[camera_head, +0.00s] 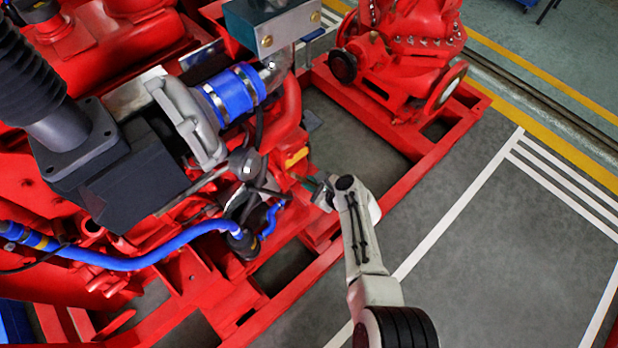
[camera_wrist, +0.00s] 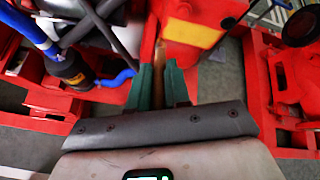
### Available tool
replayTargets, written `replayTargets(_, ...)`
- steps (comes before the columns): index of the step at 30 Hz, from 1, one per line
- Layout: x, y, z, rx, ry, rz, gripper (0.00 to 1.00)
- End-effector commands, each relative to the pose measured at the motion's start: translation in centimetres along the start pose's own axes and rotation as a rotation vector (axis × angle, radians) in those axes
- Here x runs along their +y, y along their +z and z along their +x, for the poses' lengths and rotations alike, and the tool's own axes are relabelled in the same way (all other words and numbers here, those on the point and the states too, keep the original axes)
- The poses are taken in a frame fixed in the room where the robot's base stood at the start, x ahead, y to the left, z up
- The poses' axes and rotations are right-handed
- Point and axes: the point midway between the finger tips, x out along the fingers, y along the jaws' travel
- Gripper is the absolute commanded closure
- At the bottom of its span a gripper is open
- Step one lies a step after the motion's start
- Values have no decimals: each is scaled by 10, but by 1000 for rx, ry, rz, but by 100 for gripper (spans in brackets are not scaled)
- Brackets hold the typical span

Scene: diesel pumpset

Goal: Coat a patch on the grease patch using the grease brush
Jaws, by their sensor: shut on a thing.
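My gripper (camera_wrist: 160,76) shows in the wrist view with its two green fingers shut on a thin brown handle, which I take as the grease brush (camera_wrist: 159,73). The brush points away from me toward the red machine; its bristle end is hard to make out. A yellow-orange rectangle, which looks like the grease patch (camera_wrist: 194,33), lies on a red block ahead and right of the brush tip. It also shows in the head view (camera_head: 296,157), just above and left of my gripper (camera_head: 309,182). I cannot tell whether the brush touches the block.
A blue hose (camera_head: 140,262) and black cables (camera_wrist: 88,28) run left of my gripper. The red base frame (camera_head: 400,180) surrounds it below and right. A red pump (camera_head: 400,60) stands at the back. Open grey floor (camera_head: 500,270) lies to the right.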

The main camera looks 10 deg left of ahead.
Motion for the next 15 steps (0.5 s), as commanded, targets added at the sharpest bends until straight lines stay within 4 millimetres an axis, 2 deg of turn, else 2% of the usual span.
replayTargets(3, 1, -4, -12, 2, -1, 1, 100)
replayTargets(15, 8, -21, -38, 1, -1, 0, 100)
